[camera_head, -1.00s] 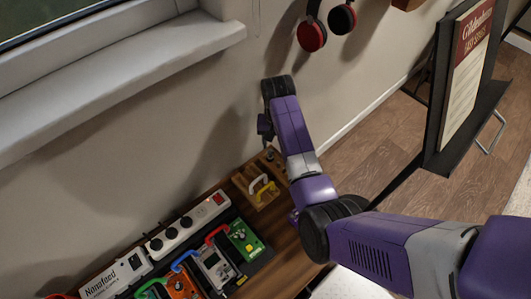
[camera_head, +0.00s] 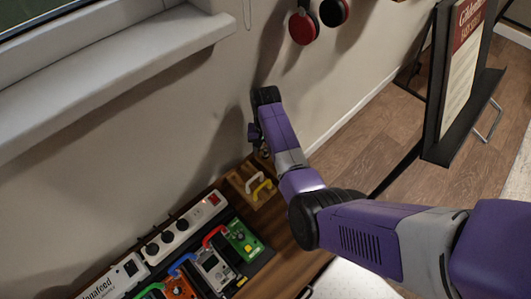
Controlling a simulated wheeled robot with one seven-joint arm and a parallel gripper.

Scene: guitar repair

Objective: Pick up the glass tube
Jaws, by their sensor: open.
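I cannot make out a glass tube in the head view; it may be hidden behind my arm or too small to tell. My purple and black arm reaches in from the right to the far end of the wooden bench (camera_head: 285,255). My gripper (camera_head: 259,142) is at the arm's far end, small, dark and partly hidden. It is open and points down near the wall, just beyond a wooden block (camera_head: 238,182). A white curved piece (camera_head: 254,181) and a yellow curved piece (camera_head: 263,189) stand in this block.
A white power strip (camera_head: 185,232) and several effect pedals, with a green one (camera_head: 243,240) nearest the block, cover the bench's left. The wall and window sill (camera_head: 120,75) are close behind. Headphones (camera_head: 303,27) hang above. A sign stand (camera_head: 455,90) is on the right.

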